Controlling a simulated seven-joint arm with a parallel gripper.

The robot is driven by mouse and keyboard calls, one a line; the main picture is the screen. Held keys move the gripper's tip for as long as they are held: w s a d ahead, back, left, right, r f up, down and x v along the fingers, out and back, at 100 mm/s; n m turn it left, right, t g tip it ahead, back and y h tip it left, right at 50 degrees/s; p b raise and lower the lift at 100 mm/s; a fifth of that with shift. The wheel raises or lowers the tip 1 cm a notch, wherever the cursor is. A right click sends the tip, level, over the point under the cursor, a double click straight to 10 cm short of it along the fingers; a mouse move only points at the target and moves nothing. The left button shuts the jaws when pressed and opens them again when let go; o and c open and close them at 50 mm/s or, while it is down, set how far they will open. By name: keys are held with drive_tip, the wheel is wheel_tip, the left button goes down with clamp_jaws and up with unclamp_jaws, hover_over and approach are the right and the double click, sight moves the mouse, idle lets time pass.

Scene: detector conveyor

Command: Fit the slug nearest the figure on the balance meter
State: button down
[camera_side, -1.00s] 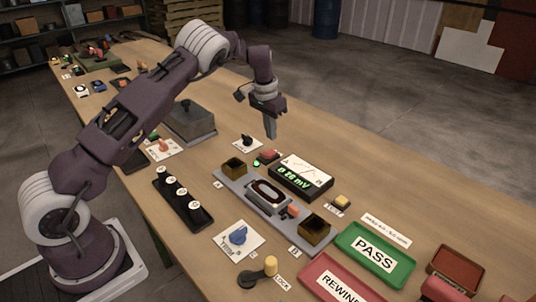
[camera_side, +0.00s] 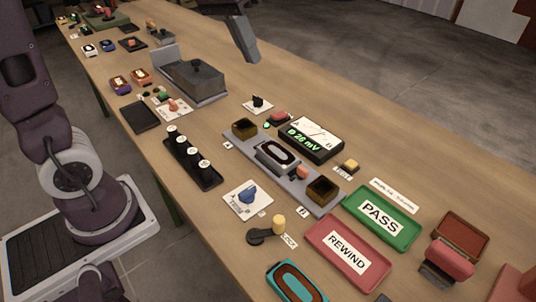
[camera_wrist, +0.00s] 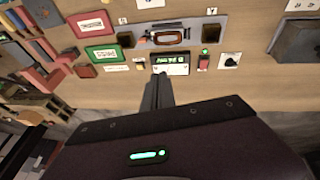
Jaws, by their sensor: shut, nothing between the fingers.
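Several black slugs with pale marked caps stand upright in a black rack (camera_side: 212,182), one of them a front slug (camera_side: 205,168); their marks are too small to read. The balance meter (camera_side: 311,139) has a white dial and a green figure that looks like 0.26 mV; it also shows in the wrist view (camera_wrist: 171,69). A grey plate (camera_side: 284,180) carries an oval coil (camera_side: 277,155) between two empty-looking square cups, one left (camera_side: 244,128) and one right (camera_side: 322,190). My gripper (camera_side: 245,42) is shut and empty, high behind the meter; its fingers fill the wrist view's middle (camera_wrist: 156,92).
A green PASS tray (camera_side: 383,216) and a red REWIND tray (camera_side: 347,252) lie at the right. Bare table lies behind the meter.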

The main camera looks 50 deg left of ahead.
drive_tip(key=s+d+f+t+y, duration=0.1)
drive_tip(key=s+d, duration=0.1)
drive_tip(key=s, duration=0.8)
drive_tip(key=s+d+f+m, duration=0.1)
drive_tip(key=s+d+f, duration=0.1)
drive_tip(key=s, duration=0.7)
drive_tip(key=shift+s+f+t+y, duration=0.15)
drive_tip(key=shift+s+t+y, duration=0.2)
drive_tip(key=shift+t+y, duration=0.05)
